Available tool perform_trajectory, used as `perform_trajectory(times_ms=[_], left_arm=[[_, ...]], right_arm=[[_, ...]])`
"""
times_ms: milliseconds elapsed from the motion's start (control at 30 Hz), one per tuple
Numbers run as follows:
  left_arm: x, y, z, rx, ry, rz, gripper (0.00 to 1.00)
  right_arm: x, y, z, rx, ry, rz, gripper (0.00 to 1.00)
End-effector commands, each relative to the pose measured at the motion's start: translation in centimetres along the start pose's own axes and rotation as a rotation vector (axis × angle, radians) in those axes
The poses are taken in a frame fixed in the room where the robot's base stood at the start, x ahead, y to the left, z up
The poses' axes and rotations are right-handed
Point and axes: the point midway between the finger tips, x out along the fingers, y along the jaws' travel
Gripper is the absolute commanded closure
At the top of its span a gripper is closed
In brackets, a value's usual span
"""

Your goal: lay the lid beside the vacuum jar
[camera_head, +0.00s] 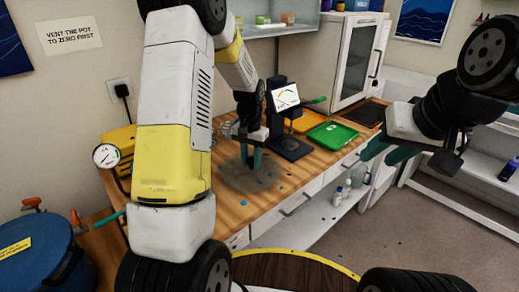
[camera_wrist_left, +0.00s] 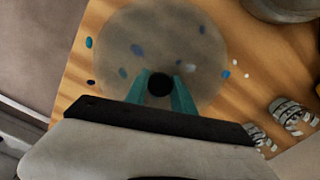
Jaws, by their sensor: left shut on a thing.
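The lid (camera_head: 250,180) is a see-through grey disc with a black knob, low over or on the wooden bench; I cannot tell if it touches. In the left wrist view the lid (camera_wrist_left: 195,45) lies flat below the fingers. My left gripper (camera_head: 252,163) has its teal fingers shut on the knob, also visible in the wrist view (camera_wrist_left: 160,88). A grey round rim (camera_wrist_left: 285,8) at the wrist view's top right may be the vacuum jar; in the head view my left arm hides that area. My right gripper (camera_head: 384,154) is open and empty, off the bench's front.
Small clear cups (camera_head: 226,128) stand behind the lid. A dark stand with a display (camera_head: 287,100), an orange tray (camera_head: 306,121) and a green tray (camera_head: 333,134) are farther right. A yellow pump (camera_head: 118,140) and blue pot (camera_head: 40,258) are left. Colored specks dot the bench.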

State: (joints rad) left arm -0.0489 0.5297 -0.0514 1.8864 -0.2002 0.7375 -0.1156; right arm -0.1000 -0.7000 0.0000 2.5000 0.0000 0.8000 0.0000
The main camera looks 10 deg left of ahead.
Motion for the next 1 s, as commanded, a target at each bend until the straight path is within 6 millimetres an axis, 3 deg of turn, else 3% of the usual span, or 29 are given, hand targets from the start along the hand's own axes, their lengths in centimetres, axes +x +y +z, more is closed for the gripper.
perform_trajectory(times_ms=[833,867,967,1000], left_arm=[[0.9,0.0,-0.1,0.0,0.001,0.0,1.0],[0.9,0.0,-0.1,0.0,0.002,-0.001,0.64],[0.9,0.0,-0.1,0.0,0.002,0.0,0.45],[0.9,0.0,-0.1,0.0,0.001,0.0,0.45]], right_arm=[[0.0,0.0,0.0,0.0,0.0,0.0,0.64],[0.0,0.0,0.0,0.0,0.0,0.0,0.64],[0.0,0.0,0.0,0.0,0.0,0.0,0.64],[0.0,0.0,0.0,0.0,0.0,0.0,0.64]])
